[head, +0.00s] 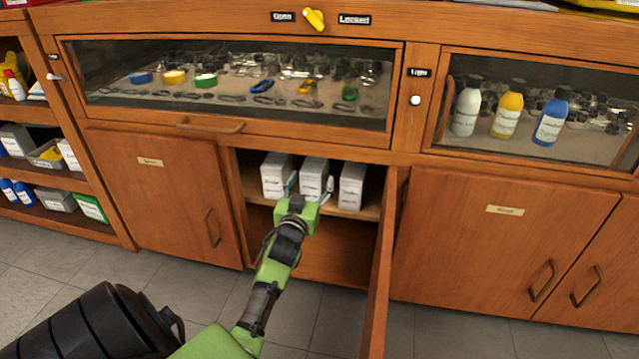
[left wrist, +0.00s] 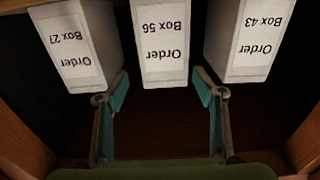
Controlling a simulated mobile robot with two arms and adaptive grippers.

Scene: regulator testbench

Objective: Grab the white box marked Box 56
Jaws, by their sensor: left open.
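Three white boxes stand side by side on the upper shelf of an open cupboard in the head view. The middle one, marked "Order Box 56" (head: 314,172), also shows in the left wrist view (left wrist: 160,45), where its label reads upside down. Box 27 (left wrist: 70,45) and Box 43 (left wrist: 248,40) flank it. My left gripper (head: 309,190) is open in front of Box 56. In the left wrist view its fingers (left wrist: 159,90) are spread wider than the box, one towards each side, with their tips near its front face. I see no contact. My right gripper is out of view.
The open cupboard door (head: 382,265) stands out to the right of my left arm. The shelf edge (head: 356,211) runs below the boxes, with an empty lower space beneath. A closed door (head: 160,190) is on the left.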

